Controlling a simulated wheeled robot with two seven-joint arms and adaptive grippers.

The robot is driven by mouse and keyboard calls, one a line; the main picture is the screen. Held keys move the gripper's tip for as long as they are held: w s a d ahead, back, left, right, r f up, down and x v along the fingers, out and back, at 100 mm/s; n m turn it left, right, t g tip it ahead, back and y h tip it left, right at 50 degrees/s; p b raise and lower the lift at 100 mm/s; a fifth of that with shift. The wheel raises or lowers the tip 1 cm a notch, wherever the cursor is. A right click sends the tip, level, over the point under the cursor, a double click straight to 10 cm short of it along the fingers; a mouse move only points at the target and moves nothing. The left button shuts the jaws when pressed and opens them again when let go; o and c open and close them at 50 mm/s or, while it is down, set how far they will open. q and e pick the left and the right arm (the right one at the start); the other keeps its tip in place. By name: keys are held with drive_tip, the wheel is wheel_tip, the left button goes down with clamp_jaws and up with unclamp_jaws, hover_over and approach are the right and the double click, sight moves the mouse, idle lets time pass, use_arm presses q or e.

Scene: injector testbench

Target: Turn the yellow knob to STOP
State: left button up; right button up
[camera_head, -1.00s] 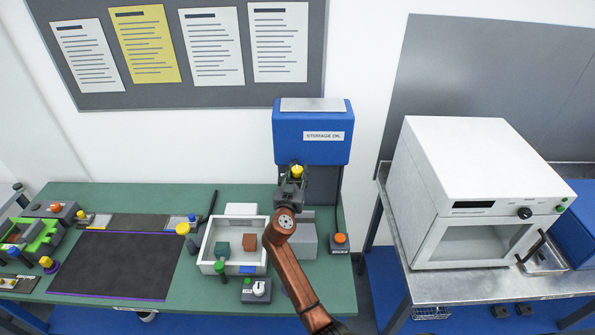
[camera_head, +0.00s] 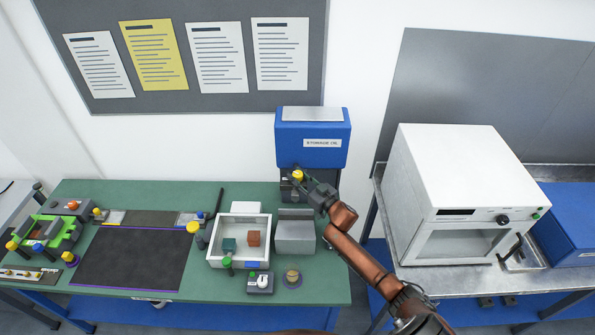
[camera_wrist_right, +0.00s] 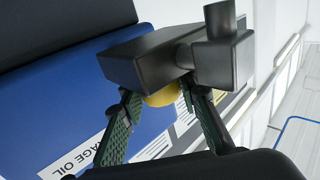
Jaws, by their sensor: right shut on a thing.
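The yellow knob (camera_head: 298,174) sits low on the front of the blue STORAGE OIL unit (camera_head: 312,125). My right gripper (camera_head: 303,181) reaches it from the right and is shut on it. In the right wrist view the knob (camera_wrist_right: 162,96) shows as a yellow round part between my two fingers, partly hidden by a dark block-shaped body (camera_wrist_right: 170,58). I cannot read any STOP mark, nor tell which way the knob points. My left gripper is not in view.
A white bin (camera_head: 211,250) with a green and a reddish block stands left of my arm, beside a grey box (camera_head: 295,237). A small box with a white knob (camera_head: 262,281) is in front. A white oven (camera_head: 450,165) stands on the right bench.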

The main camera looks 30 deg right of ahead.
drive_tip(key=shift+d+n+y, duration=0.2)
drive_tip(key=shift+n+y, duration=0.4)
drive_tip(key=shift+y, duration=0.2)
drive_tip(key=n+g+y+b, duration=0.2)
drive_tip(key=y+b, duration=0.1)
drive_tip(key=b, duration=0.1)
drive_tip(key=n+g+y+b, duration=0.2)
drive_tip(key=n+y+b, duration=0.1)
drive_tip(key=y+b, duration=0.1)
drive_tip(key=shift+a+f+b, duration=0.15)
drive_tip(key=shift+f+b, duration=0.05)
drive_tip(key=shift+b, duration=0.35)
drive_tip(key=shift+r+n+g+y+b, duration=0.15)
drive_tip(key=shift+n+g+y+b, duration=0.25)
drive_tip(key=shift+y+b, duration=0.25)
drive_tip(key=o, duration=1.2)
drive_tip(key=shift+a, duration=0.1)
drive_tip(key=shift+s, duration=0.1)
drive_tip(key=v, duration=0.7)
drive_tip(key=shift+s+d+r, duration=0.1)
drive_tip(key=shift+d, duration=0.1)
